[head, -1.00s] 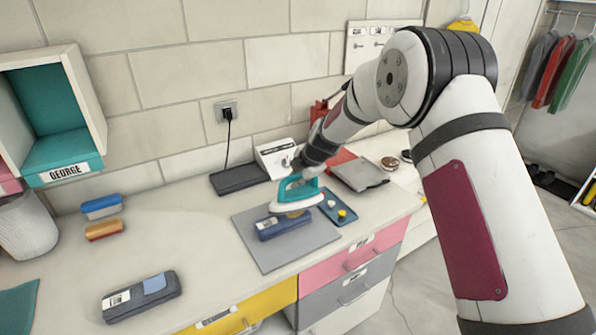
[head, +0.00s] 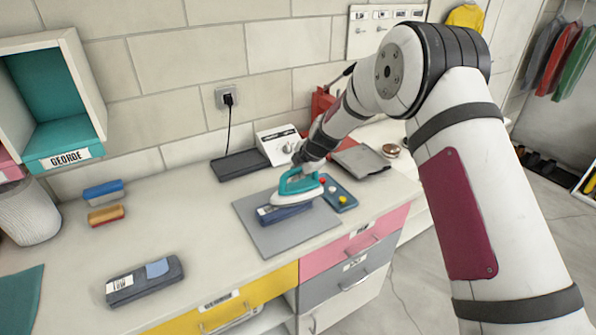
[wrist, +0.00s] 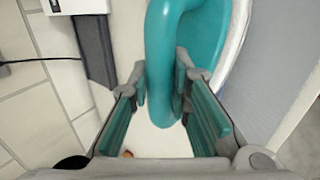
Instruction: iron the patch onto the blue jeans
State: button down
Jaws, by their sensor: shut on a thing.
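A folded pair of blue jeans (head: 266,215) with a white label lies on the grey mat (head: 285,240). My gripper (head: 308,174) is shut on the handle of a teal and white iron (head: 292,197). The iron is level over the jeans and hides much of their top; I cannot tell whether its plate touches them. No patch shows on these jeans. In the wrist view the fingers of my gripper (wrist: 163,85) stand on both sides of the teal handle (wrist: 160,50).
A dark folded garment (head: 145,281) with a light blue patch lies front left. A blue tray (head: 337,200) with coloured buttons is right of the mat. Behind are a dark pad (head: 240,165) and a white box (head: 277,148). The counter's middle is clear.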

jog(key=shift+f, duration=0.4)
dwell(0.8)
dwell(4.5)
jog(key=shift+r, duration=4.5)
